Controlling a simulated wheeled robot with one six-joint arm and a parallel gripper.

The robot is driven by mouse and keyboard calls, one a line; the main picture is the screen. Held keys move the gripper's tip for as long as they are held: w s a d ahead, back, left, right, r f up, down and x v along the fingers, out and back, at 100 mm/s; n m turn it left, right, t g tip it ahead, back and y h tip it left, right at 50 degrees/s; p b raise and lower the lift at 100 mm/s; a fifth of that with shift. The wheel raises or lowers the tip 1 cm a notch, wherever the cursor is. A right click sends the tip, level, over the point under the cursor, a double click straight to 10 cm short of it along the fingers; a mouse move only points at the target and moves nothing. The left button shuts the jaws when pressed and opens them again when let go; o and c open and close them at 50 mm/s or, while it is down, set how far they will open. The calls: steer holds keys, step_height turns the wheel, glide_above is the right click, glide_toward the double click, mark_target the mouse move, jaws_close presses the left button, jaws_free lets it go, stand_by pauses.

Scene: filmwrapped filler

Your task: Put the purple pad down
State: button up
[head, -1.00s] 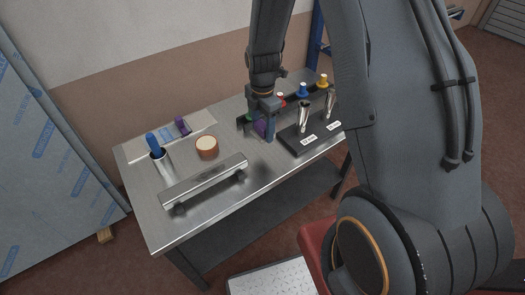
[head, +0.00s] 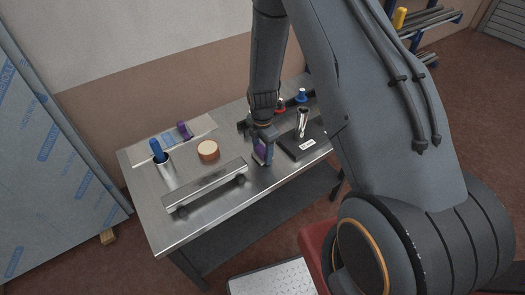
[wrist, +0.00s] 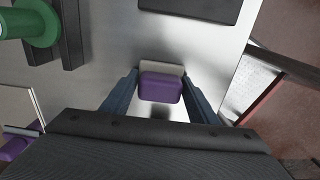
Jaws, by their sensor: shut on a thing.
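The purple pad (wrist: 160,87) has a pale backing (wrist: 162,69) along its far edge in the wrist view. My gripper (wrist: 162,92) has its two blue fingers on either side of it and is shut on it. In the head view my gripper (head: 262,160) points down over the metal table (head: 225,205), between the long bar and the black block. The purple pad (head: 260,147) is partly hidden there by the fingers. I cannot tell whether it touches the tabletop.
A long metal bar (head: 205,185) lies left of my gripper; a black block (head: 302,147) with a metal cylinder stands right. A tape roll (head: 208,150), a blue-handled tool in a cup (head: 158,150) and another purple item (head: 184,130) are farther left. A green knob (wrist: 35,20) is near.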

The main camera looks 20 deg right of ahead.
mark_target(262, 148)
steer(key=shift+f, duration=0.15)
steer(key=o, duration=1.4)
step_height(262, 148, up, 12)
steer(key=b, duration=0.4)
steer(key=s+r+m+t, duration=0.1)
steer(key=s+r+m, duration=1.2)
steer(key=s+m, duration=0.4)
steer(key=m, duration=0.4)
steer(key=shift+s+m+t, duration=0.2)
steer(key=shift+m+t, duration=0.1)
